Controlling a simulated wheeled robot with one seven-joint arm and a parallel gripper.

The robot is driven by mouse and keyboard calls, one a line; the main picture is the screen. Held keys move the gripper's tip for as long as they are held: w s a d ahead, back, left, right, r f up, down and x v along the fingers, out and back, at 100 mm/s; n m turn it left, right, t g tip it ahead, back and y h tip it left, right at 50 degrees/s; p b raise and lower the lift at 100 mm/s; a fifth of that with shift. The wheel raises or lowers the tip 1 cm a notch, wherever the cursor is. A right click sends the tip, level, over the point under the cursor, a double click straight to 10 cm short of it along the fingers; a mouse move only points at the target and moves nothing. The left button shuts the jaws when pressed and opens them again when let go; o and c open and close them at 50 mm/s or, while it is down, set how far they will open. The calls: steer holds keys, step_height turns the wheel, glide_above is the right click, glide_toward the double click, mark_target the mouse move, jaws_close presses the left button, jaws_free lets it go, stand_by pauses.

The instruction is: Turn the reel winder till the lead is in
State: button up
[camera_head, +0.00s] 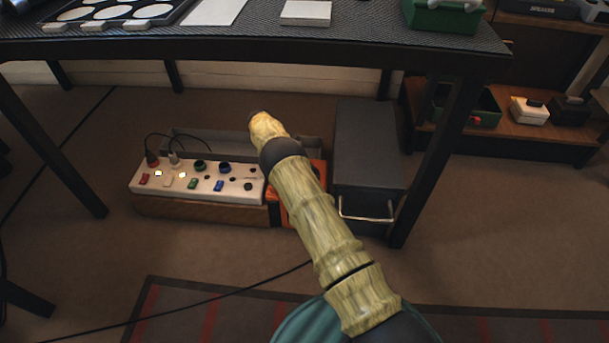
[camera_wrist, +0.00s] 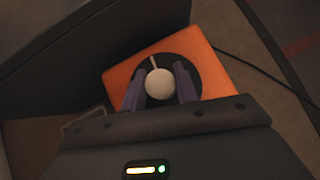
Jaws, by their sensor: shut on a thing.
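The reel winder is an orange box (camera_wrist: 212,68) with a black disc and a round pale knob (camera_wrist: 160,83) on top, seen in the wrist view. A short pale mark runs from the knob across the disc. My gripper (camera_wrist: 160,87) has its two fingers on either side of the knob and is shut on it. In the head view my arm hides most of the orange box (camera_head: 318,172) and all of my gripper. A black lead (camera_wrist: 262,73) runs out from beside the box across the floor; it also shows in the head view (camera_head: 255,288).
A white power strip (camera_head: 205,187) with plugs and coloured switches sits left of the winder. A dark grey cabinet (camera_head: 367,150) with a metal handle stands close on the right. The table (camera_head: 300,44) spans overhead, its legs at both sides.

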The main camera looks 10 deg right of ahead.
steer(key=shift+f+m+g+y+b, duration=0.15)
steer(key=shift+m+g+y+b, duration=0.2)
steer(key=shift+m+b, duration=0.25)
steer(key=shift+s, duration=0.1)
steer(key=o, duration=1)
steer(key=shift+r, duration=0.2)
step_height(320, 180, up, 10)
steer(key=p, duration=0.6)
steer(key=shift+p, duration=0.3)
steer(key=shift+f, duration=0.1)
